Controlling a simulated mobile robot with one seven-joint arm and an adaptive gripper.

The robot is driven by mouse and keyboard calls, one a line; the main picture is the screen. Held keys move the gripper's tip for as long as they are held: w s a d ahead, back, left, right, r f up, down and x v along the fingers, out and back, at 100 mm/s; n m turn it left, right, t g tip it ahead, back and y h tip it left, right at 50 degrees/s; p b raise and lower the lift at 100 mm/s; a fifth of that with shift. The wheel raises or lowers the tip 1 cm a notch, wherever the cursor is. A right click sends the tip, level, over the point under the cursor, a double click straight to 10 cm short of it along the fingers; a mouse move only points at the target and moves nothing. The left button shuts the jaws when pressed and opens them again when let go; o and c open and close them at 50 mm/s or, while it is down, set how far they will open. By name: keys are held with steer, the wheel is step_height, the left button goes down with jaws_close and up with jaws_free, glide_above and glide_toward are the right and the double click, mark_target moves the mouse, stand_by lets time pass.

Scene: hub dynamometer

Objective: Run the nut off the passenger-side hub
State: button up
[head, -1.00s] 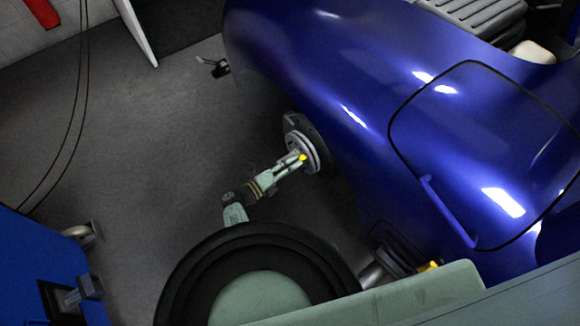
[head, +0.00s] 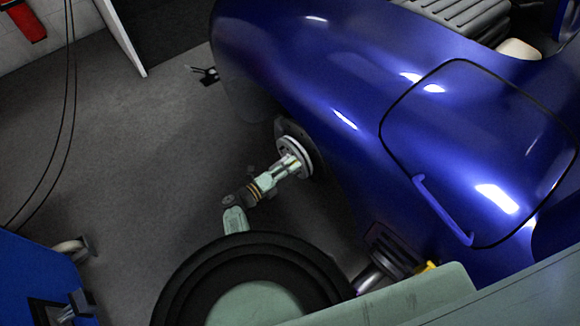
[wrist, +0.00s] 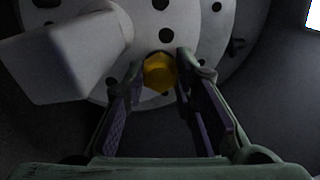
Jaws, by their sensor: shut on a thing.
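The passenger-side hub (head: 286,140) is a pale round disc on the side of the blue car. In the wrist view the hub face (wrist: 203,40) has several dark holes. The yellow nut (wrist: 160,70) sits at the hub face, between the fingertips of my gripper (wrist: 161,73). My gripper is shut on the nut, with a finger on each side of it. In the head view my gripper (head: 289,166) reaches up to the hub from below left, and its fingers hide the nut. I cannot tell how far the nut is threaded on.
The blue car body (head: 330,90) lies close beside my arm on the right. In the wrist view a pale block (wrist: 55,60) overlaps the hub's left side. A blue cabinet (head: 30,270) stands at lower left. The floor (head: 130,160) left of the hub is mostly clear.

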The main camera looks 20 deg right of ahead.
jaws_close()
steer(key=s+a+n+p, duration=0.2)
steer(key=a+n+p, duration=0.3)
steer(key=n, duration=1.5)
steer(key=shift+s+a+n+p, duration=0.2)
steer(key=shift+a+n+p, duration=0.2)
steer(key=shift+p, duration=0.2)
stand_by(0.6)
